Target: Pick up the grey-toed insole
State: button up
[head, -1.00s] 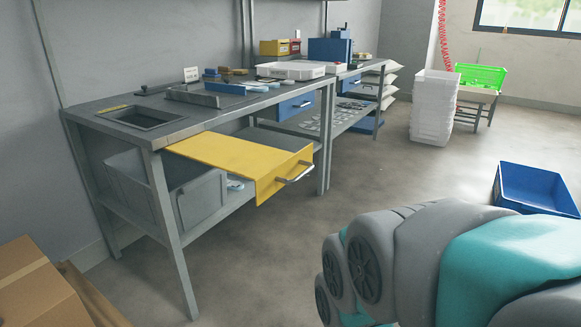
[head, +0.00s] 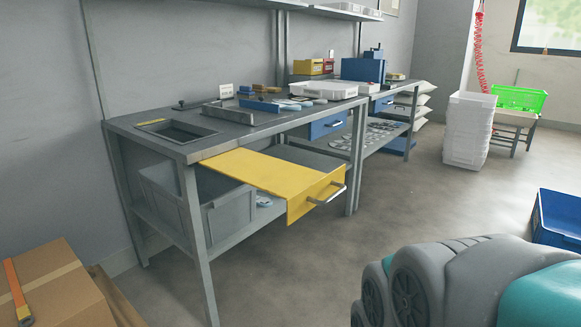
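I cannot pick out a grey-toed insole at this distance. Several small, flat, pale pieces (head: 375,135) lie on the lower shelf of the far bench, and their toe colours are too small to tell. A small pale blue and white piece (head: 264,201) shows under the open yellow drawer (head: 262,172), beside the grey bin (head: 228,213). More flat pale pieces (head: 297,102) lie on the near bench top in front of a white tray (head: 323,90). My gripper is not in view; a grey and teal part at the lower right seems to be my arm.
The yellow drawer juts out from the near bench (head: 190,150) into the open floor. A cardboard box (head: 62,290) stands at the lower left. A blue crate (head: 558,222) is at the right, and white stacked crates (head: 468,130) stand behind. The middle floor is clear.

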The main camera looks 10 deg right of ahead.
aim_at(290, 101)
jog(key=i+l, duration=0.5)
jog(key=i+l+z, duration=0.1)
jog(key=i+l, duration=0.35)
jog(key=i, duration=0.15)
